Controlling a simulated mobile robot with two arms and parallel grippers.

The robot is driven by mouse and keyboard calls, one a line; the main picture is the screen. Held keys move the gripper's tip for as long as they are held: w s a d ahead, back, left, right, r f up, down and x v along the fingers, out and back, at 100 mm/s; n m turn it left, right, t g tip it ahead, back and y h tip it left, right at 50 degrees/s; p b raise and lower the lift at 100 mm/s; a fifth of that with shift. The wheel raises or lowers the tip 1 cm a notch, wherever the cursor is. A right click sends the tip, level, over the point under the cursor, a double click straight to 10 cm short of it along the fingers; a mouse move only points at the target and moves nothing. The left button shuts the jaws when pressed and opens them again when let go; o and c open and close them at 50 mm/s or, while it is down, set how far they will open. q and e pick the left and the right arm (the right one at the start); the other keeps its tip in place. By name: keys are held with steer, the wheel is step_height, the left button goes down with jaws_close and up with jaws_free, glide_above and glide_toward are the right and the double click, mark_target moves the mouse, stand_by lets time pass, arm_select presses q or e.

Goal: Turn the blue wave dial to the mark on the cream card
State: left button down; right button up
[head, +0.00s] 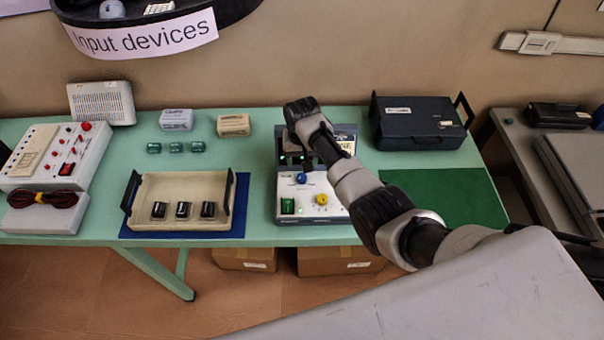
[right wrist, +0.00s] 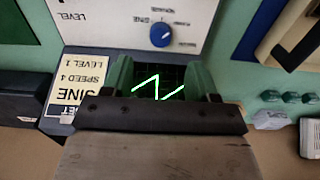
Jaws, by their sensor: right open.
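The blue wave dial (head: 302,178) sits on the white front panel of a scope-like device on the green table. It also shows in the right wrist view (right wrist: 160,36), with a small pale mark; its exact setting is hard to read. The cream card (right wrist: 78,90) beside the screen reads SINE, SPEED 4, LEVEL 1, upside down in that view; part of it shows in the head view (head: 346,143). My right gripper (right wrist: 160,76) is open and empty over the screen, apart from the dial. The screen (right wrist: 155,88) shows a green zigzag trace. My left gripper is out of view.
A yellow knob (head: 322,199) and a green switch (head: 287,206) are close to the dial. A cream tray (head: 185,185) stands left, a dark case (head: 415,120) at back right. A green mat (head: 440,195) to the right is clear.

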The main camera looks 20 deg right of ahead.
mark_target(302, 176)
step_height(302, 176, down, 8)
steer(key=shift+w+r+b, duration=0.1)
steer(key=shift+b, duration=0.6)
steer(key=c, duration=0.9)
